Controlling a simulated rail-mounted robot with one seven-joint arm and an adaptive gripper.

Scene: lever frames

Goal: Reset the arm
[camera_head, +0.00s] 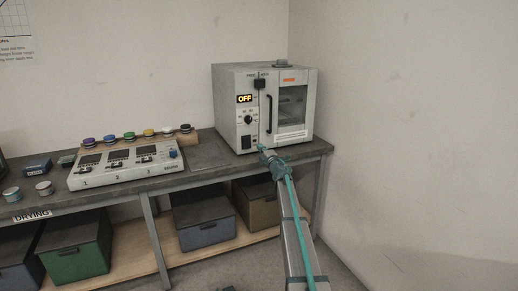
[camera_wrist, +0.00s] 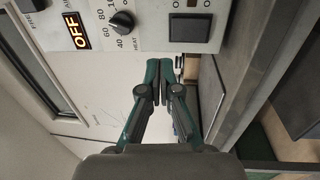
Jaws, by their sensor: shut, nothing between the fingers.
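My arm (camera_head: 297,232) reaches from the bottom of the head view up to the front of a white oven (camera_head: 232,100) on the bench. My gripper (camera_wrist: 159,75) is shut and empty in the wrist view, with its teal fingers together just below the oven's control panel. The panel shows an OFF display (camera_wrist: 76,31), a heat knob (camera_wrist: 122,22) and a dark rocker switch (camera_wrist: 189,27). In the head view the gripper (camera_head: 262,148) is small at the oven's lower front.
The bench (camera_head: 197,175) carries a white device with several displays (camera_head: 125,163), a rack of coloured caps (camera_head: 137,141) and small tins (camera_head: 44,188). Storage boxes (camera_head: 203,218) stand on the shelf below. A bare wall (camera_head: 410,130) is on the right.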

